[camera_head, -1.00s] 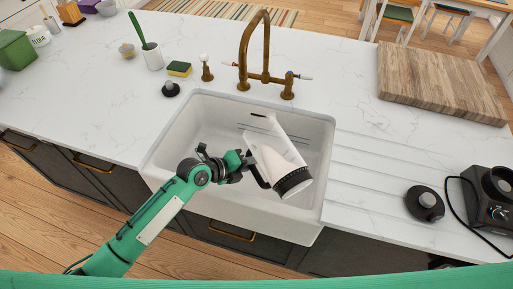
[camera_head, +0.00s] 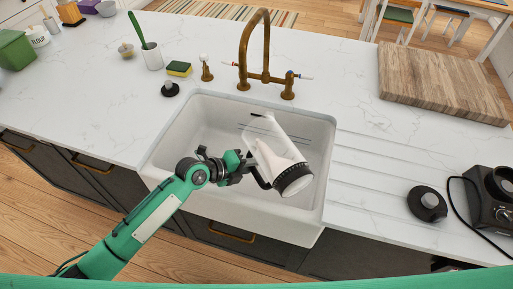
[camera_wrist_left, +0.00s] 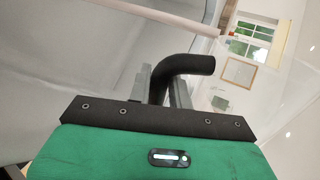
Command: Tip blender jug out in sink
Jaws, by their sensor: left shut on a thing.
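The blender jug (camera_head: 270,138) is clear with a black ring base (camera_head: 294,180). It is tipped over the white sink (camera_head: 165,160), base toward me and mouth toward the back left. White contents show inside, mostly toward the base; part of the clear wall looks empty. My left gripper (camera_head: 249,166) is shut on the jug's black handle, left of the jug. In the left wrist view the handle (camera_wrist_left: 187,66) sits between the two fingers. I cannot tell whether anything is leaving the mouth. My right gripper is not in view.
A brass tap (camera_head: 264,75) stands behind the sink. The blender base (camera_head: 495,200) and a black lid (camera_head: 427,203) are on the right counter. A wooden board (camera_head: 440,82) lies at the back right. A sponge (camera_head: 179,69) and a black stopper (camera_head: 170,89) are at the left.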

